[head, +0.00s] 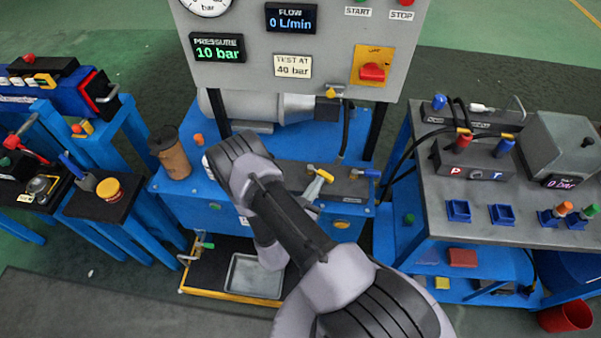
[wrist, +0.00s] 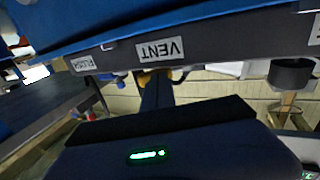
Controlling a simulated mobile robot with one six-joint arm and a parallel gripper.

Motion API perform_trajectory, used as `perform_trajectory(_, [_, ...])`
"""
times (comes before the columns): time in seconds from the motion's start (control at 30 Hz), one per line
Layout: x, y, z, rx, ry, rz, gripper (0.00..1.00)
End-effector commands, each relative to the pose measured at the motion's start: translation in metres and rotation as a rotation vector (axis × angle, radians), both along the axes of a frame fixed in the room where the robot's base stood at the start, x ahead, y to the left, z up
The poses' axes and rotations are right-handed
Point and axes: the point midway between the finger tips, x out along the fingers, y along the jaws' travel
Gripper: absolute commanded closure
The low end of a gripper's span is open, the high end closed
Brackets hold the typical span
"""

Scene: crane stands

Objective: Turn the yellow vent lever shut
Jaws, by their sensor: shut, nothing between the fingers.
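The yellow vent lever (head: 323,173) sits on the dark top of the blue bench, right of my arm in the head view. Its yellow handle points up and left there. In the wrist view, which is upside down, a yellow part (wrist: 147,74) shows by the VENT label (wrist: 160,50), partly behind my fingers. My gripper (wrist: 157,84) is shut and empty, its fingers overlapping the yellow part in that view. I cannot tell whether they touch it.
A blue lever (head: 366,172) stands right of the yellow one. The grey panel (head: 330,55) with displays rises behind. A brown cup (head: 170,155) stands on the bench's left. A FLUSH label (wrist: 83,64) shows beside VENT. A black hose (head: 345,130) runs down behind.

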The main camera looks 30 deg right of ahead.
Motion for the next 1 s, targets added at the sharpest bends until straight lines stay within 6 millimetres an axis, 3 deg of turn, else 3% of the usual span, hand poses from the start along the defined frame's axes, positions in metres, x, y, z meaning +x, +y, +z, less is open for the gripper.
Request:
perform_trajectory(0.5, [-0.005,-0.030,0.000,-0.001,-0.003,0.014,1.00])
perform_trajectory(1.0, [-0.002,-0.041,-0.001,-0.002,-0.002,0.015,1.00])
